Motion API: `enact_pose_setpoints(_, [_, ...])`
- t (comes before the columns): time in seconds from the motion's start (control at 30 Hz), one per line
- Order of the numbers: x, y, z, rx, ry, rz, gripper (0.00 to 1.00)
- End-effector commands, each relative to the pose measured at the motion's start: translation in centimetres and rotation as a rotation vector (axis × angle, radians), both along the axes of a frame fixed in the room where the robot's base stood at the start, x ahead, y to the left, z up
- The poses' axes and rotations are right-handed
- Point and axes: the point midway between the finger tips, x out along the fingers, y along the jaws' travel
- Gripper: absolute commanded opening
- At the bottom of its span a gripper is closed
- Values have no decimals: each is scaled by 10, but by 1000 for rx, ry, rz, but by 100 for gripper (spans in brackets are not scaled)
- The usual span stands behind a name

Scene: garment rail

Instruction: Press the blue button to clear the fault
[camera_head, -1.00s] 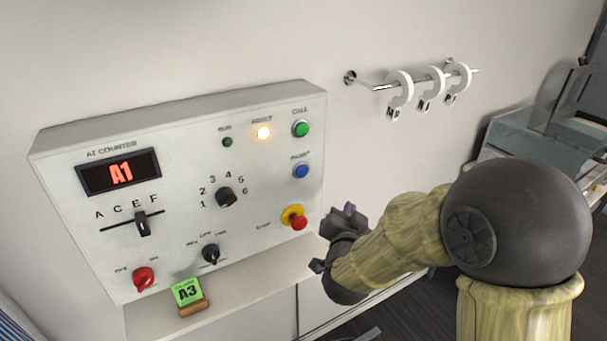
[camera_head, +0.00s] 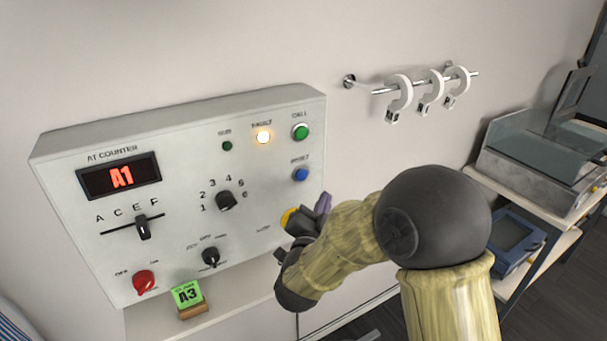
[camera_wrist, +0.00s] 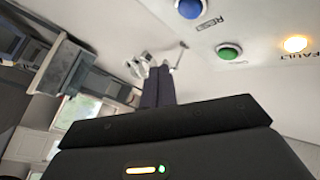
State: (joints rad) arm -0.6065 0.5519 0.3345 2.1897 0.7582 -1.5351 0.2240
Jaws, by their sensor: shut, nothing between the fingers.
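The blue button (camera_head: 301,174), labelled RESET, sits on the right side of the white control panel (camera_head: 270,105), below the green CALL button (camera_head: 300,132). The FAULT lamp (camera_head: 263,137) glows warm white. My gripper (camera_head: 322,203) is in front of the panel's lower right, below and a little right of the blue button, and apart from it. It hides most of the red and yellow stop button (camera_head: 289,217). In the wrist view the shut fingers (camera_wrist: 158,86) point away with nothing between them. The blue button (camera_wrist: 190,8) shows at the top edge there, above and right of the fingertips.
The panel also carries a red display reading A1 (camera_head: 121,177), a slider (camera_head: 143,228), a rotary knob (camera_head: 226,200) and a red switch (camera_head: 144,281). A green A3 card (camera_head: 187,293) stands on the ledge below. A rail with white rings (camera_head: 430,90) is on the wall at right.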

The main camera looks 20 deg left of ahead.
Motion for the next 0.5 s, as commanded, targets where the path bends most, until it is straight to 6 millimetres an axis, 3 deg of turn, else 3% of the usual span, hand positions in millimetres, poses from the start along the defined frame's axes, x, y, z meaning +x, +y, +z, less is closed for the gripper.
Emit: enact_pose_setpoints(0.5, [39, 46, -1, 0, 0, -1, 0])
